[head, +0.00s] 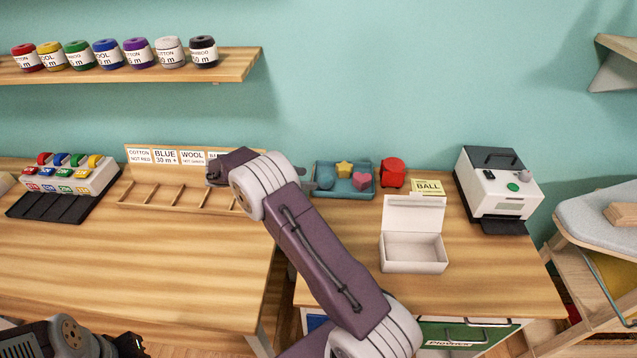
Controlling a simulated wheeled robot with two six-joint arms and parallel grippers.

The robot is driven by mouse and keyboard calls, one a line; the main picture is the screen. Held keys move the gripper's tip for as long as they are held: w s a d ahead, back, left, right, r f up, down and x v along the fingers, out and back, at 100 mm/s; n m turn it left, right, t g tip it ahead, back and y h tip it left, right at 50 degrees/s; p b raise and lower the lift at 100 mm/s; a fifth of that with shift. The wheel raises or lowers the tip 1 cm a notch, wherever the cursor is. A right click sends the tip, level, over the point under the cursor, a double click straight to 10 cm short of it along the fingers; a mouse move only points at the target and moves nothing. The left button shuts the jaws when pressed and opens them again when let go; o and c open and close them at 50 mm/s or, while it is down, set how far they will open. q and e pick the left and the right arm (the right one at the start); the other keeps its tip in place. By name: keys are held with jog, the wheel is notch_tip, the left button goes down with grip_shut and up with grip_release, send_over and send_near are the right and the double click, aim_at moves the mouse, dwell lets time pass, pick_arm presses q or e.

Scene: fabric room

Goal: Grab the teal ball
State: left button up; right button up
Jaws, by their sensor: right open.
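The teal ball (325,178) lies in the left part of a small teal tray (344,192) at the back of the right table. A yellow star (344,169) and a pink heart (362,181) share the tray. My right arm rises across the middle of the head view and bends left. Its gripper (216,174) is in front of the card rack, left of the tray and apart from the ball. The fingers are hard to make out, but it is open and holds nothing visible. My left gripper (130,346) shows only partly at the bottom left edge.
A white machine (498,188) stands at right. The wooden rack (150,193) is at left.

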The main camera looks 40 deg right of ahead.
aim_at(322, 178)
jog(key=x, duration=0.3)
jog(key=shift+w+d+f, duration=0.3)
jog(key=shift+w+f, duration=0.05)
jog(key=x, duration=0.4)
jog(key=shift+s+d+r+p, duration=0.2)
jog(key=shift+s+d+p, duration=0.05)
jog(key=shift+d+p, duration=0.1)
jog(key=shift+d+f, duration=0.25)
jog(key=shift+d, duration=0.1)
jog(key=shift+a, duration=0.1)
jog(key=shift+c, duration=1.2)
jog(key=c, duration=0.7)
